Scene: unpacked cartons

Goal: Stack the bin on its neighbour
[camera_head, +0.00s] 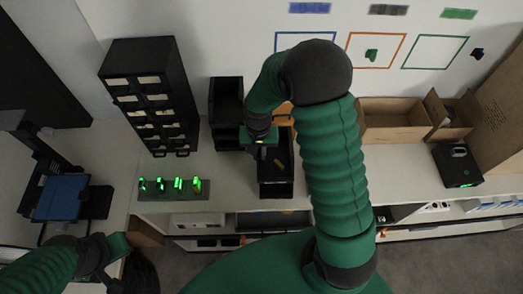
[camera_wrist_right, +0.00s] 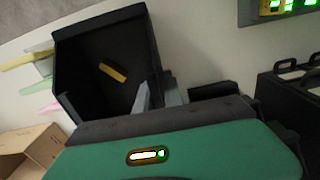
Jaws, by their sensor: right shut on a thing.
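A black open bin (camera_head: 276,188) is on the bench at the middle of the head view, with a small orange-brown piece inside. It also shows in the right wrist view (camera_wrist_right: 95,65), its open top facing the camera. My right gripper (camera_head: 262,148) is at its left rim, shut on it; the fingers (camera_wrist_right: 158,98) show at the wall in the wrist view. Whether the bin touches the bench is unclear. The neighbour, another black bin (camera_head: 226,98), stands behind and left, partly hidden by my right gripper. My left gripper (camera_head: 112,268) is low at the left, its jaws unclear.
A black drawer cabinet (camera_head: 150,95) stands left of the bins. A strip with green lights (camera_head: 172,190) lies in front of it. Cardboard boxes (camera_head: 392,122) and a black device (camera_head: 457,165) are on the right. Bench between bins and boxes is largely hidden by my right arm.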

